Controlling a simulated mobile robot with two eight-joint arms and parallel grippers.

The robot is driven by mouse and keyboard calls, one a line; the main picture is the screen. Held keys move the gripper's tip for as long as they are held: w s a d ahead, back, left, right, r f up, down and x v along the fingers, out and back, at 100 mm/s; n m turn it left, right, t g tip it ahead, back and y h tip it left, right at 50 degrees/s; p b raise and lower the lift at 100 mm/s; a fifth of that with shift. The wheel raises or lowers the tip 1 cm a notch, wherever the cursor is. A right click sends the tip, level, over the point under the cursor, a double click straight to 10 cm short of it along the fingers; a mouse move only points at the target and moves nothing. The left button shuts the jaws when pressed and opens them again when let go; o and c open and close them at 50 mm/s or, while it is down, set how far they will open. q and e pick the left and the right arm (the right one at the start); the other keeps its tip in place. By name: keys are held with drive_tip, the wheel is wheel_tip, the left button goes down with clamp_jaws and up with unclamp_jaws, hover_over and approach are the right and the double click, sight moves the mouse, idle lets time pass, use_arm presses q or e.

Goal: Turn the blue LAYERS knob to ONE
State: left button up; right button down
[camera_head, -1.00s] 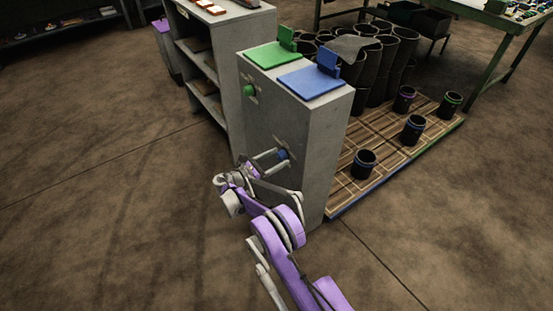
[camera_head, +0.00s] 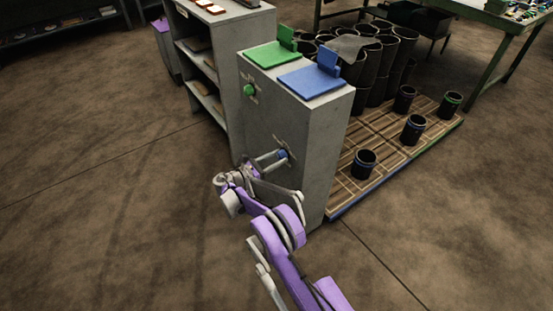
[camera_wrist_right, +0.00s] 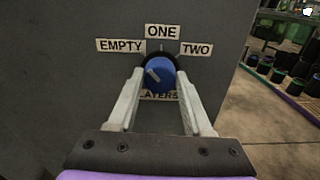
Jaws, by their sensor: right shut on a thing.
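The blue LAYERS knob (camera_head: 282,154) is low on the side of a grey cabinet (camera_head: 312,165). My right gripper (camera_head: 275,160) reaches it from the left and is shut on it. In the right wrist view, the knob (camera_wrist_right: 160,75) sits between the two pale fingers, and its pale pointer mark slants to the upper left. The labels around it are EMPTY (camera_wrist_right: 120,45) at left, ONE (camera_wrist_right: 162,31) above and TWO (camera_wrist_right: 196,49) at right. The LAYERS label (camera_wrist_right: 159,96) below is partly hidden by the fingers. My left gripper is not in view.
A green knob (camera_head: 249,90) is higher on the same cabinet, with green (camera_head: 272,55) and blue (camera_head: 312,80) plates on top. A shelf unit (camera_head: 225,40) stands behind left. Black sleeves stand on a wooden pallet (camera_head: 385,160) at right. Floor at left is clear.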

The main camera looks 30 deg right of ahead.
drive_tip(key=m+b, duration=0.2)
drive_tip(key=m, duration=0.1)
drive_tip(key=shift+f, duration=0.1)
drive_tip(key=m+b, duration=0.1)
drive_tip(key=m, duration=0.1)
drive_tip(key=shift+m, duration=0.4)
drive_tip(key=shift+m+b, duration=0.45)
drive_tip(key=shift+m, duration=0.85)
drive_tip(key=shift+c, duration=1.6)
unclamp_jaws()
drive_tip(key=shift+a, duration=0.15)
drive_tip(key=a+p, duration=0.1)
drive_tip(key=a, duration=0.9)
drive_tip(key=shift+s+a, duration=0.25)
drive_tip(key=shift+s, duration=0.2)
